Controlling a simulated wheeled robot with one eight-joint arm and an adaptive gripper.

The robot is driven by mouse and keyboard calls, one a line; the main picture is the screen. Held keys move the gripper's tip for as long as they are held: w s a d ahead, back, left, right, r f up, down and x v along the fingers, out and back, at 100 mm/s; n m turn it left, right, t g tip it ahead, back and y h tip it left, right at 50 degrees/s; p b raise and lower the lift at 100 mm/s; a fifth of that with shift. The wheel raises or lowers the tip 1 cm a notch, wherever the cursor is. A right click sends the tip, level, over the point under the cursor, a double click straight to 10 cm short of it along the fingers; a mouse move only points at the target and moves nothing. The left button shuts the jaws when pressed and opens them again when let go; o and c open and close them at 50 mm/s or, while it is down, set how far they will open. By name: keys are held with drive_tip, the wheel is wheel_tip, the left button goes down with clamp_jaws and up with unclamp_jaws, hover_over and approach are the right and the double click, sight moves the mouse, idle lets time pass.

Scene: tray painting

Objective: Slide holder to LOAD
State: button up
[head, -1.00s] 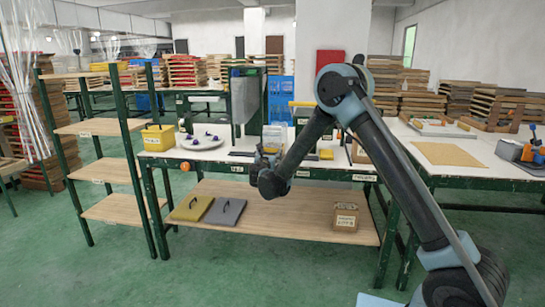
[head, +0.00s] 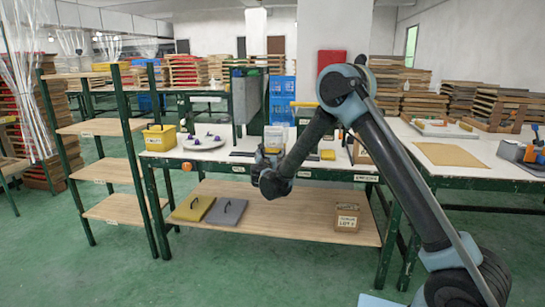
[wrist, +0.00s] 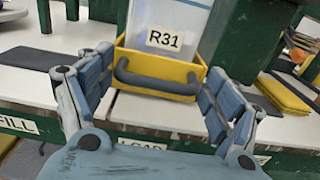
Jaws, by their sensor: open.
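The holder is a yellow tray-like frame (wrist: 205,70) with a dark handle (wrist: 158,80) on its front, in the wrist view. A pale, translucent container (wrist: 170,15) labelled R31 sits in it. The holder stands on the white bench top, behind a green front edge with a LOAD label (wrist: 142,144), partly cut off. A FILL label (wrist: 18,124) is farther left. My gripper (wrist: 155,93) is open, its fingers on either side of the handle and apart from it. In the head view my gripper (head: 268,160) hides much of the holder.
A dark flat mat (wrist: 70,60) lies left of the holder, and a yellow pad (wrist: 283,95) lies right of it. Green posts rise behind. A yellow bin (head: 159,138) and a round plate with purple items (head: 204,143) stand on the bench's left part.

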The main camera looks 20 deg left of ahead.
drive_tip(key=v, duration=1.2)
drive_tip(key=shift+f, duration=0.1)
